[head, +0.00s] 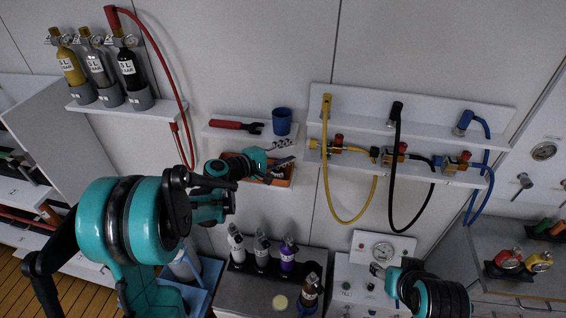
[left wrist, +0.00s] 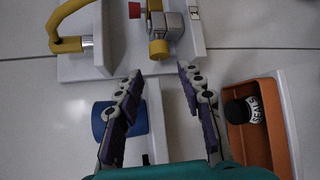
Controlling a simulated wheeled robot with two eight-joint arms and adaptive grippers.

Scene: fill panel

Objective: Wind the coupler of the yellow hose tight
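The yellow hose (head: 325,185) hangs in a loop from the upper ledge, and its bend shows in the left wrist view (left wrist: 66,14). A yellow cylindrical piece (head: 313,144), apparently the coupler, is at the left end of the first valve (head: 336,146); it also shows in the left wrist view (left wrist: 158,49). How tight it sits cannot be told. My left gripper (head: 288,158) is open and empty, just left of this piece. Its fingers (left wrist: 158,74) are apart, with the piece beyond the gap. My right gripper (head: 377,270) is low, near the gauge panel; its finger state is unclear.
A blue cup (head: 282,121) and a red-handled tool (head: 238,125) are on the small shelf beside my left gripper. An orange bin (left wrist: 250,137) is close to one finger. Black (head: 397,170) and blue (head: 487,160) hoses hang to the right. Several bottles stand below.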

